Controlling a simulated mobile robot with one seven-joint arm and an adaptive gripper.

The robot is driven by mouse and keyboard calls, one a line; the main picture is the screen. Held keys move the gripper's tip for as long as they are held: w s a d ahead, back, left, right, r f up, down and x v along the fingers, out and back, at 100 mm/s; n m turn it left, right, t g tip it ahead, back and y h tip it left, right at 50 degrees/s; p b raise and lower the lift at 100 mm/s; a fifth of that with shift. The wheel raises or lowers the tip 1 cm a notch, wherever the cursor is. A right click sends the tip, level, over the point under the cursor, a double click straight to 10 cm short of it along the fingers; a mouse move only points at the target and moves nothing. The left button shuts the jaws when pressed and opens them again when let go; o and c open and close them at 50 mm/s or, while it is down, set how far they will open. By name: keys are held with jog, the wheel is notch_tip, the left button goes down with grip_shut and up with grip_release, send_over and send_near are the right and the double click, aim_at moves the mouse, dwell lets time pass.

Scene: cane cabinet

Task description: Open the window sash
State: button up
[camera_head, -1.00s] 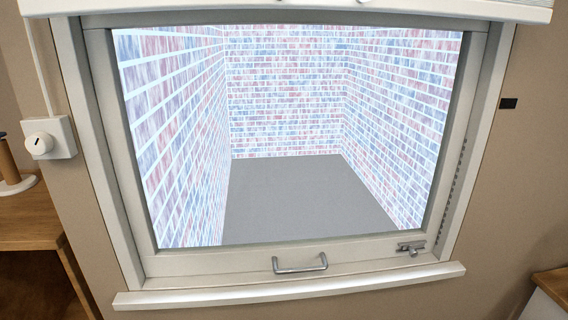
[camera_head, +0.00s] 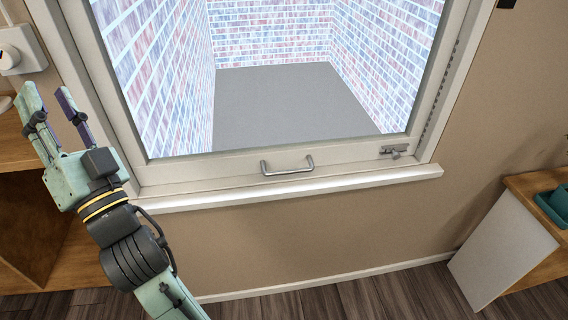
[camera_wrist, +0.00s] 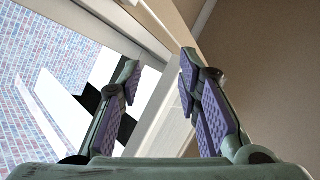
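The window sash (camera_head: 212,170) is a pale frame around a large glass pane. Its bottom rail rests just above the white sill (camera_head: 290,192), and it looks closed. A metal bar handle (camera_head: 288,166) sits at the middle of the bottom rail. A small metal latch (camera_head: 394,150) is at the rail's right end. My gripper (camera_head: 48,108) is raised at the left of the window, well apart from the handle and latch. In the wrist view my gripper (camera_wrist: 158,85) has its purple-padded fingers apart with nothing between them; window framing (camera_wrist: 165,120) shows behind.
A wooden shelf unit (camera_head: 30,215) stands at the left, below a white wall dial (camera_head: 12,58). A wooden cabinet (camera_head: 530,225) with a teal item (camera_head: 553,205) on it is at the right. The wall and floor below the window are clear.

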jog(key=w+d+f+m+t+h, duration=0.1)
jog(key=w+d+f+m+h, duration=0.45)
jog(key=w+f+h, duration=0.2)
jog(key=m+g+h+p, duration=0.1)
jog(key=m+g+h, duration=0.5)
jog(key=m+h, duration=0.9)
send_near(289, 173)
jog(key=y, duration=0.1)
jog(key=shift+m, duration=0.25)
jog(key=b+x, duration=0.1)
jog(key=x, duration=0.2)
jog(key=b+x, duration=0.1)
jog(key=x, duration=0.2)
jog(key=b+x, duration=0.2)
jog(key=x, duration=0.2)
jog(key=shift+d+r, duration=0.2)
jog(key=shift+d, duration=0.1)
jog(key=shift+w+d+f, duration=0.1)
jog(key=shift+w+f, duration=0.05)
jog(key=shift+w, duration=0.2)
grip_shut()
